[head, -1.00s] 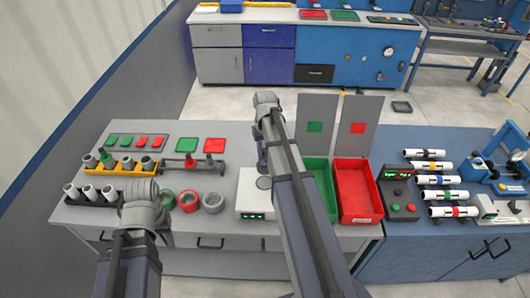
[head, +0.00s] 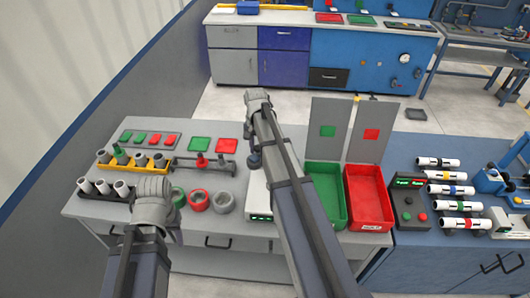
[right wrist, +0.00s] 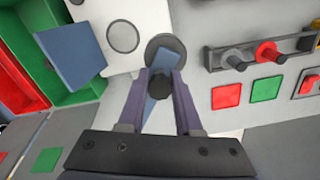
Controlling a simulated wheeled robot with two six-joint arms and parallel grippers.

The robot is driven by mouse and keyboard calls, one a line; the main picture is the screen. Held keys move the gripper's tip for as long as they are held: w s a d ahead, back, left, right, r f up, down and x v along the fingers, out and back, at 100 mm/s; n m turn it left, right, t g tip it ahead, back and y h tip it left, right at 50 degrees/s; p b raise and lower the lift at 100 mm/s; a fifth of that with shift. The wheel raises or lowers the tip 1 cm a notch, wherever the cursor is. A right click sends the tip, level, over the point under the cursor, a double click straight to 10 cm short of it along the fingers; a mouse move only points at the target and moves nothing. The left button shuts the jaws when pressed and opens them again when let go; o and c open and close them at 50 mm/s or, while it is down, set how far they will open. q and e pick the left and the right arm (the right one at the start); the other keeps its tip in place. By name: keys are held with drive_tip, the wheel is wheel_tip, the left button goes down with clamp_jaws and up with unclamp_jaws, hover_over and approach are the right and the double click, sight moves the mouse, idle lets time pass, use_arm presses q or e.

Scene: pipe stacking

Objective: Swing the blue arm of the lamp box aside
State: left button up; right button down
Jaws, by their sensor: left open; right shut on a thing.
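The white lamp box (head: 257,203) stands on the grey table in the head view, with green digits on its front and my right arm covering part of it. In the right wrist view its top (right wrist: 118,20) carries a round light disc. My right gripper (right wrist: 162,84) is shut on a dark round knob (right wrist: 161,88) above a grey disc. A blue strip, seemingly the blue arm (right wrist: 168,58), shows across the disc and between the fingers. In the head view this gripper (head: 254,160) is at the box's back left. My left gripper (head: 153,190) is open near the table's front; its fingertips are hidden.
Green (head: 326,207) and red (head: 367,200) trays stand right of the box. Rings (head: 198,200) and pipe racks (head: 130,162) lie to the left. In the right wrist view, a blue square piece (right wrist: 70,50) lies over the green tray's edge.

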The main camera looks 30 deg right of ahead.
drive_tip(key=w+m, duration=1)
drive_tip(key=w, duration=0.1)
drive_tip(key=shift+w+d+m, duration=0.15)
drive_tip(key=shift+d+m, duration=0.25)
drive_tip(key=shift+d, duration=0.05)
drive_tip(key=shift+w, duration=0.1)
drive_tip(key=c, duration=0.6)
unclamp_jaws()
wheel_tip(320, 180, up, 8)
drive_tip(key=p, duration=0.7)
drive_tip(key=shift+p, duration=0.4)
drive_tip(key=shift+f, duration=0.15)
